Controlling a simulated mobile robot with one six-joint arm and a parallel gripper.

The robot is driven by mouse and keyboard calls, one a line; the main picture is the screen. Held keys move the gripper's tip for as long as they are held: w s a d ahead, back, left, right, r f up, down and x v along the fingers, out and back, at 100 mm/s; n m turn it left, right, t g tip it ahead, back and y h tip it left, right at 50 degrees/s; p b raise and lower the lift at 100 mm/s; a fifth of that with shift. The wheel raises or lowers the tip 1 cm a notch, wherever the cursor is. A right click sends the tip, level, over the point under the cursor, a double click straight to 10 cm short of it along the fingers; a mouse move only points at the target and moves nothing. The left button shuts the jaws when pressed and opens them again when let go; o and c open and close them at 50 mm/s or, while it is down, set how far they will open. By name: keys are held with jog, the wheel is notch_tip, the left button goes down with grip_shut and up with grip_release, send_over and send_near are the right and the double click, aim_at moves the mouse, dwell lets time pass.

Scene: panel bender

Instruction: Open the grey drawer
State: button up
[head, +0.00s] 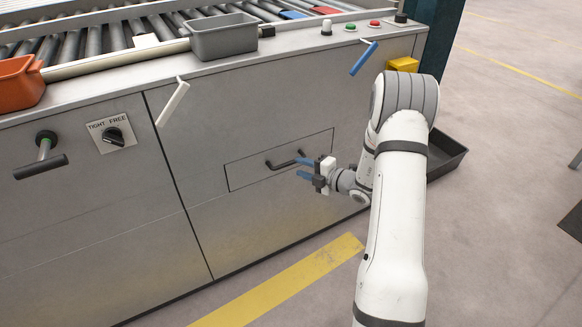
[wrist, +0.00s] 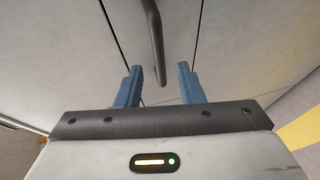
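The grey drawer (head: 245,173) is a flat rectangular front set in the grey machine cabinet, and it looks flush with the cabinet face. Its dark bar handle (head: 284,163) stands out from the front; the handle also shows in the wrist view (wrist: 153,40), upright in the picture. My gripper (head: 302,175) is just to the right of the handle in the head view. Its two blue fingers are apart and empty. In the wrist view my gripper (wrist: 160,74) has the handle's end ahead, between the lines of the two fingertips. I cannot tell whether the tips reach it.
Above the drawer are a white lever (head: 172,103), a blue lever (head: 363,57) and a grey bin (head: 223,38) on the cabinet top. A rotary knob (head: 113,136) is at left. A dark tray (head: 444,155) lies on the floor at right. Open floor spreads beyond it.

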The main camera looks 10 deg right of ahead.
aim_at(292, 164)
jog(key=b+x, duration=0.1)
jog(key=x, duration=0.4)
jog(key=shift+w+a, duration=0.3)
jog(key=shift+c, duration=0.4)
grip_shut()
